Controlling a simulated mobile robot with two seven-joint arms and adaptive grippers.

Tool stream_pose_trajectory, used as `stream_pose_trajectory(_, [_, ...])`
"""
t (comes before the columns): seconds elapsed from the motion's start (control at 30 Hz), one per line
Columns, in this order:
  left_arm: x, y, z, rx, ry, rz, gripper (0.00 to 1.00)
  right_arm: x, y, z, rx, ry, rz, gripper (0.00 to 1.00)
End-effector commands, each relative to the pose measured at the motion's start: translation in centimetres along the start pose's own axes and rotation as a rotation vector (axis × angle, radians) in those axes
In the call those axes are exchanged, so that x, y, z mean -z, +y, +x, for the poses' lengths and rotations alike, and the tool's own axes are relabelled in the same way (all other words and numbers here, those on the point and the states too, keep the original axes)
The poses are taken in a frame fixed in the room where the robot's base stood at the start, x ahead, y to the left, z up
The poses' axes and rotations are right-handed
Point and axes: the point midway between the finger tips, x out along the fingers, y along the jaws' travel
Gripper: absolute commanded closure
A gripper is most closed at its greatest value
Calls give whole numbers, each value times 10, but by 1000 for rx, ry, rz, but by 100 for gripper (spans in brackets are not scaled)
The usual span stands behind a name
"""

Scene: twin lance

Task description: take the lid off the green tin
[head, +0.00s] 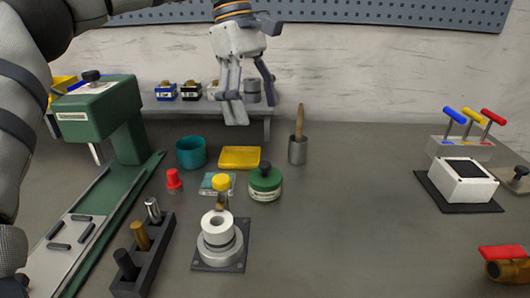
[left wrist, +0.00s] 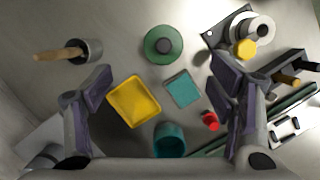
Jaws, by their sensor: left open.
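The green tin (head: 265,189) stands on the table near the middle, with its green lid (head: 265,177) on top and a dark round knob in the lid's centre. In the left wrist view the lid (left wrist: 151,46) shows from above, beyond the fingertips and between them. My left gripper (head: 249,108) hangs above the back of the table, higher than the tin and behind it. Its fingers are spread wide and empty in the left wrist view (left wrist: 168,82). My right gripper is in neither view.
A green machine (head: 107,115) stands left.

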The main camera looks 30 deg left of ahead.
Motion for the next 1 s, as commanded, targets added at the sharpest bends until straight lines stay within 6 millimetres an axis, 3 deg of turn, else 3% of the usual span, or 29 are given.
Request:
stream_pose_trajectory(0.07, [0, 0, 4, 1, 1, 1, 24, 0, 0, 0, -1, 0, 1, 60])
stream_pose_trajectory(0.3, [0, -1, 54, 3, 2, 2, 24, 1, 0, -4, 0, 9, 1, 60])
stream_pose_trajectory(0.7, [8, -3, 115, 0, 1, 2, 24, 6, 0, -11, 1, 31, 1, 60])
stream_pose_trajectory(0.97, [8, -3, 121, -1, 1, 1, 24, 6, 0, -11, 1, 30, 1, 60])
stream_pose_trajectory(1.0, [8, -3, 121, -1, 1, 1, 33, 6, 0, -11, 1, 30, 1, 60])
